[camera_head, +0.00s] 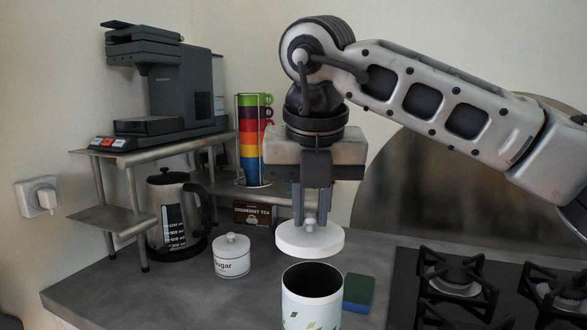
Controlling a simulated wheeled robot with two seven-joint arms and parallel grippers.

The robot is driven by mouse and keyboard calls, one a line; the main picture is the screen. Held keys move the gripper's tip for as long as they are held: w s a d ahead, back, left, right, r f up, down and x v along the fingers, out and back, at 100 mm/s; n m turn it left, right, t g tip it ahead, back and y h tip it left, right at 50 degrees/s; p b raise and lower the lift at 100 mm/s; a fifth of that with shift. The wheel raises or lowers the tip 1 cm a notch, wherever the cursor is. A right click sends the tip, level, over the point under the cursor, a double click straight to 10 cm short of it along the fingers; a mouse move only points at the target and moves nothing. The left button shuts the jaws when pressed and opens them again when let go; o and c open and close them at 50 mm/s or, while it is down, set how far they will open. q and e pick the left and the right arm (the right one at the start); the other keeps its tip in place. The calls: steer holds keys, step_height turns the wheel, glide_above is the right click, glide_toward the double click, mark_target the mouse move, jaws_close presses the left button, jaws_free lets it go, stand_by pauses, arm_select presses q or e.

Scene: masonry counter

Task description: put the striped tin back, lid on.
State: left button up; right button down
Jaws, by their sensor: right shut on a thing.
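My right gripper (310,218) points straight down and is shut on the knob of a round white lid (310,241). The lid is held level in the air, above and apart from an open tin (311,311). The tin stands upright on the counter, pale with green leaf-like or diamond marks; I see no clear stripes on the part in view. Its dark inside shows, and its bottom is cut off by the lower picture edge. My left gripper is not in view.
A lidded white sugar pot (231,257) stands left of the tin. A green and blue sponge (358,292) lies close on its right, with the gas hob (405,290) beyond. Behind are a kettle (170,220), a metal shelf (118,218), stacked coloured mugs (250,150) and a tea box (252,214).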

mark_target(315, 229)
steer(key=shift+w+d+f, duration=0.25)
steer(key=shift+w+f, duration=0.1)
steer(key=shift+w, duration=0.15)
steer(key=shift+w+f, duration=0.15)
steer(key=shift+f, duration=0.05)
steer(key=shift+f+b, duration=0.6)
steer(key=shift+f, duration=0.2)
step_height(315, 229, down, 2)
steer(key=shift+f+b, duration=0.2)
steer(key=shift+b, duration=0.7)
steer(key=shift+f+b, duration=0.65)
steer(key=shift+f, duration=0.15)
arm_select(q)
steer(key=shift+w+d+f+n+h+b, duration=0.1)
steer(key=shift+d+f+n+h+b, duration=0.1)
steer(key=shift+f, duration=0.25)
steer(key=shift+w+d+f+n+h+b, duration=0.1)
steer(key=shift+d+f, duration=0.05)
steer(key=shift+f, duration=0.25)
arm_select(e)
steer(key=shift+f, duration=0.35)
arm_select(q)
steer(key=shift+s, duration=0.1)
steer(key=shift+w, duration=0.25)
